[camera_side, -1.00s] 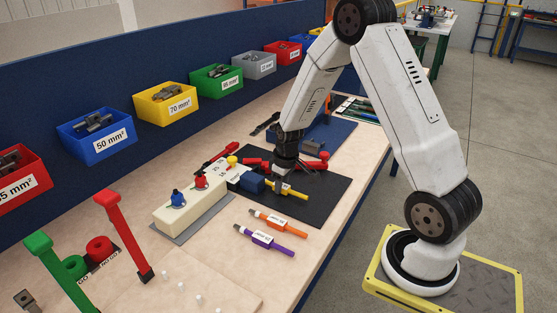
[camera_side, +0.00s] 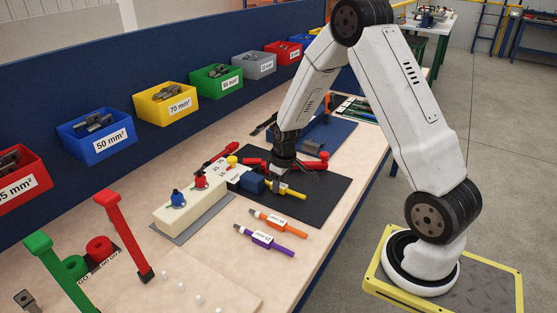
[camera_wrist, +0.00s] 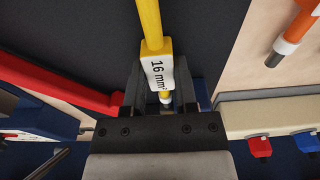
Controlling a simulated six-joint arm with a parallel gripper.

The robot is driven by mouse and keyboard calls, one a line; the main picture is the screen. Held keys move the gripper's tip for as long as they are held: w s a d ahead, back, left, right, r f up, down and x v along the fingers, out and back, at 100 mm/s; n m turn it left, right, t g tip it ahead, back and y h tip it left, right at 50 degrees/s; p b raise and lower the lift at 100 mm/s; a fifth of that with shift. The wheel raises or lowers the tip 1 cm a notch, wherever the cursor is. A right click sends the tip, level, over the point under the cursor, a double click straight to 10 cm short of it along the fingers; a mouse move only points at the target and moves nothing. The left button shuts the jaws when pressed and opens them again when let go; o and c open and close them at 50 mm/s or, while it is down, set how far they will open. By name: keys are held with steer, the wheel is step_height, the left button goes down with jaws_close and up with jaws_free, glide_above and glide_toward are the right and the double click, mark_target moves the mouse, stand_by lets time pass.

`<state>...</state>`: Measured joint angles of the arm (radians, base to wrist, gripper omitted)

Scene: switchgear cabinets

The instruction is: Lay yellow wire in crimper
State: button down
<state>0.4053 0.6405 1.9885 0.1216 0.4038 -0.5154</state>
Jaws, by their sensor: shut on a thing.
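The yellow wire (camera_side: 290,191) lies low over the black mat, at the open side of the crimper. In the wrist view the yellow wire (camera_wrist: 149,22) runs up out of the picture and carries a white "16 mm²" label (camera_wrist: 158,70). My gripper (camera_side: 276,180) is shut on the wire at its label, and its fingers (camera_wrist: 163,92) stand on both sides.
An orange wire (camera_side: 278,218) and a purple wire (camera_side: 263,241) lie on the bench in front. A beige box (camera_side: 190,211) with red and blue knobs stands left of the crimper. Coloured bins (camera_side: 166,103) line the blue back wall. The black mat's (camera_side: 325,195) right part is clear.

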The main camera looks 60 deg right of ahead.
steer(key=shift+c, duration=1.6)
jaws_free()
steer(key=shift+r, duration=0.1)
steer(key=shift+s+r, duration=0.15)
steer(key=shift+r, duration=1.1)
steer(key=shift+s+r, duration=0.2)
steer(key=shift+r, duration=1.1)
steer(key=shift+s+r, duration=0.15)
steer(key=shift+r, duration=1.1)
steer(key=shift+a, duration=0.1)
steer(key=s+a+r, duration=0.1)
steer(key=s+a, duration=0.4)
steer(key=a, duration=0.3)
steer(key=s+a+r+t, duration=0.1)
steer(key=s+a, duration=0.4)
steer(key=a, duration=0.2)
steer(key=shift+s+a, duration=0.15)
steer(key=shift+a, duration=0.25)
